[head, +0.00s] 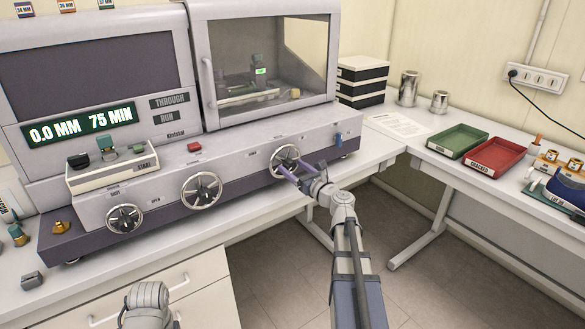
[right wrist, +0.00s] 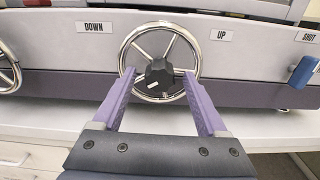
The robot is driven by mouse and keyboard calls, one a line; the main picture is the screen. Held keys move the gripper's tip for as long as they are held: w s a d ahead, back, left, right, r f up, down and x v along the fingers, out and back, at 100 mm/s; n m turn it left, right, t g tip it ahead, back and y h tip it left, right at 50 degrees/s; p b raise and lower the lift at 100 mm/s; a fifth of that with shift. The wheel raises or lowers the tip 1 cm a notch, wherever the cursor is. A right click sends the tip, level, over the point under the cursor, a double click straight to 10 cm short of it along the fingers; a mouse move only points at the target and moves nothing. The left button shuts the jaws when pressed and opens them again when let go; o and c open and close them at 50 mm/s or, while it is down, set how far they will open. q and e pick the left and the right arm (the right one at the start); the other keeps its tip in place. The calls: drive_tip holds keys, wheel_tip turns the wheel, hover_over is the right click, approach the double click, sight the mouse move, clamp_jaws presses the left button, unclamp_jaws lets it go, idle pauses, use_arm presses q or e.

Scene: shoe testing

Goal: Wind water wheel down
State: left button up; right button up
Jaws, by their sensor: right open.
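The water wheel is a chrome handwheel with a dark hub on the right of the machine's front panel, in the head view (head: 285,157). In the right wrist view the wheel (right wrist: 158,68) sits between a DOWN label (right wrist: 94,27) on the left and an UP label (right wrist: 222,35) on the right. My right gripper (head: 292,169) is open in front of it. In the right wrist view its two purple fingers (right wrist: 159,79) stand apart, one on each side of the hub. Whether they touch the wheel cannot be told. My left gripper is out of view.
Two more handwheels (head: 201,189) (head: 124,218) sit farther left on the panel. A blue valve lever (head: 339,138) marked SHUT is right of the water wheel. The display (head: 80,127) reads 0.0 MM and 75 MIN. Green (head: 457,153) and red (head: 484,169) trays lie on the right bench.

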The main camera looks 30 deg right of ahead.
drive_tip(key=shift+w, duration=0.4)
drive_tip(key=shift+c, duration=0.3)
clamp_jaws()
